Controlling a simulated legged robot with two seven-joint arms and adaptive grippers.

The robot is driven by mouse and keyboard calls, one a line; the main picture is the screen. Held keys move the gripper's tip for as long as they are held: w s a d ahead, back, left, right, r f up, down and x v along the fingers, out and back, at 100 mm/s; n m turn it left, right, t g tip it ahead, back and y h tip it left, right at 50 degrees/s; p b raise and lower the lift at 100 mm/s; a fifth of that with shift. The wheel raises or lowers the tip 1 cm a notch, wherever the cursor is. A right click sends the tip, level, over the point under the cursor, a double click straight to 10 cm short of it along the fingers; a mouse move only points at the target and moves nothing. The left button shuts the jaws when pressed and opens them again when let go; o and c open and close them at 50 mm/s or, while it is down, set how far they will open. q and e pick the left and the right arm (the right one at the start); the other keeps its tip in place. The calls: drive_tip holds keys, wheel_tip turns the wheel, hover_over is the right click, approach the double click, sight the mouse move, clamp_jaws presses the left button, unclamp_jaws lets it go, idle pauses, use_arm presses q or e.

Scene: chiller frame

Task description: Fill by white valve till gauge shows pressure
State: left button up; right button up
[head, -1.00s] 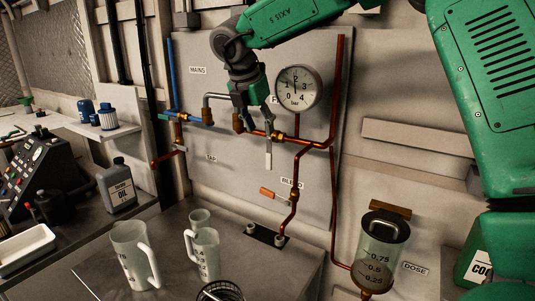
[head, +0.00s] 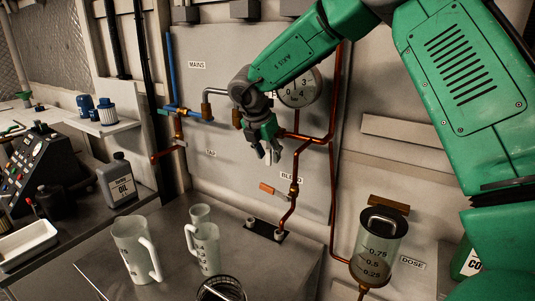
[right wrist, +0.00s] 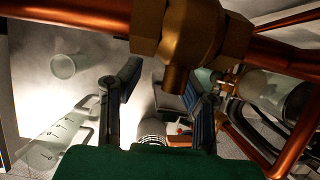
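The pressure gauge (head: 299,92) is on the wall panel, its upper left hidden by my right arm; I cannot read its needle. My right gripper (head: 267,156) is in front of the copper fill pipe, fingers pointing down where the white valve lever hangs. A pale strip between the fingers may be that lever; most of it is hidden. In the right wrist view the fingers (right wrist: 158,105) are apart, below a brass valve fitting (right wrist: 190,35), with no clear contact on anything. My left gripper is not in view.
The orange bleed handle (head: 268,188) is below the gripper. The dose vessel (head: 379,247) is at lower right. White jugs (head: 136,250) and a wire basket (head: 220,290) stand on the bench. An oil bottle (head: 119,182) is at left. Copper pipes run close around the gripper.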

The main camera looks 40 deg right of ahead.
clamp_jaws()
drive_tip(key=shift+r, duration=0.1)
drive_tip(key=shift+s+p, duration=0.1)
drive_tip(key=shift+p, duration=0.6)
drive_tip(key=g+p, duration=0.2)
drive_tip(key=s+p, duration=0.1)
drive_tip(key=p, duration=0.1)
drive_tip(key=shift+d+r+n+g+h, duration=0.2)
drive_tip(key=shift+r+n+g+h, duration=0.1)
drive_tip(key=shift+g+h, duration=0.1)
drive_tip(key=shift+s+d+r+n+g+h+p, duration=0.15)
drive_tip(key=shift+s+n+g+h+p, duration=0.15)
drive_tip(key=shift+g, duration=0.65)
drive_tip(key=shift+s+d+r+n+g+h+p, duration=0.15)
drive_tip(key=shift+s+g+h, duration=0.25)
drive_tip(key=shift+g, duration=0.55)
